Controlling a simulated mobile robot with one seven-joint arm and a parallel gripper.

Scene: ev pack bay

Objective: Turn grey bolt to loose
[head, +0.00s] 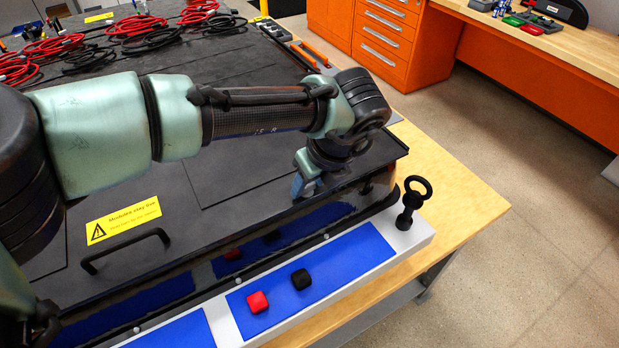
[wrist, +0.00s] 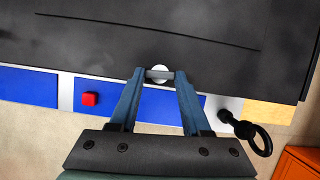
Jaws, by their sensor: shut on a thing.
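The grey bolt (wrist: 160,72) shows in the wrist view as a grey bar across a pale round disc, at the edge of the black pack lid. My gripper (wrist: 160,76) has its two blue fingers on either side of the bar and is shut on it. In the head view my gripper (head: 304,187) points down at the lid near its front edge, and I cannot make out the bolt there.
A black ring-topped post (head: 410,200) stands on the white rail's right end. A red block (head: 258,302) and a black block (head: 301,279) lie on the blue strip (head: 340,264). A black handle (head: 125,250) rises from the lid. Red and black cables (head: 150,35) lie at the back.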

